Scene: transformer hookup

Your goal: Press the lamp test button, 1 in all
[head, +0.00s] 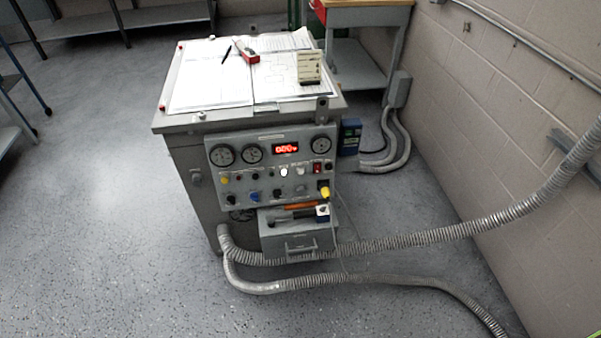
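A grey control panel (270,187) is on the front of a grey cabinet in the middle of the head view. It has round dial gauges and a red lit digital display (285,149). Below them are a bright white round lamp or button (284,172), a red lit switch (317,168), several small dark knobs and buttons, a blue knob (255,196) and a yellow piece (325,192) at the lower right. The labels are too small to read, so I cannot tell which is the lamp test button. Neither of my grippers is in view.
The cabinet top (165,123) bears papers, a pen and a red tool (247,52). An open drawer (290,244) holding tools juts out below the panel. Corrugated conduits (400,241) cross the floor at right, before a block wall. The floor at left is clear.

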